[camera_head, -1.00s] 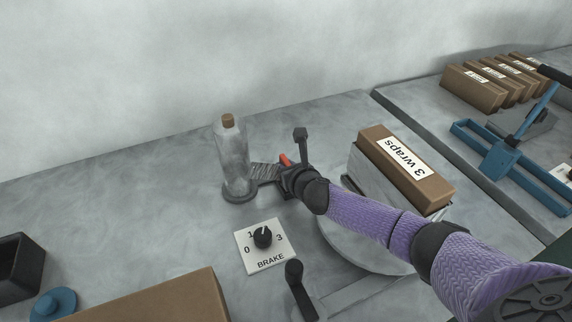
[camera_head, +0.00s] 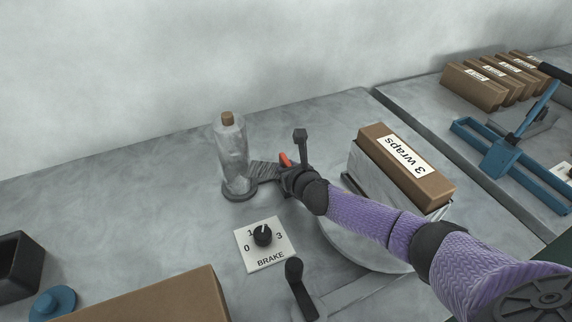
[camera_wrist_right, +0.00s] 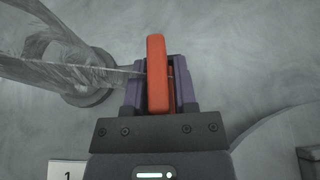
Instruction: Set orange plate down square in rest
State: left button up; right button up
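The orange plate (camera_wrist_right: 157,75) stands on edge between the purple fingers of my right gripper (camera_wrist_right: 160,85) in the right wrist view. The fingers flank it closely, and the gripper looks shut on it. In the head view only a small orange end (camera_head: 285,159) shows, beside the gripper (camera_head: 280,170). My left gripper is not in view.
A "3 wraps" box (camera_head: 405,165) lies to the right, above a pale round disc (camera_head: 355,245). A brake dial panel (camera_head: 264,244) and a black-knobbed lever (camera_head: 297,280) are in front. The bench behind is clear.

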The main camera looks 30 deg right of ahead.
jog(key=shift+o, duration=1.3)
jog(key=shift+r, duration=0.1)
jog(key=shift+s+r, duration=0.15)
jog(key=p+v, duration=0.2)
jog(key=v, duration=0.1)
jog(key=shift+s+r+p, duration=0.25)
jog(key=shift+r+p, duration=0.05)
jog(key=shift+p, duration=0.1)
jog(key=p+v, duration=0.2)
jog(key=v, duration=0.3)
jog(key=shift+f, duration=0.15)
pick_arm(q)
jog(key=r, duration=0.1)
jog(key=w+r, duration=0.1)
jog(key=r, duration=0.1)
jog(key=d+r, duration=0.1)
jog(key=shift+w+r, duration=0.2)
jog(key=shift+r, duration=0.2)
pick_arm(e)
jog(key=shift+s, duration=0.45)
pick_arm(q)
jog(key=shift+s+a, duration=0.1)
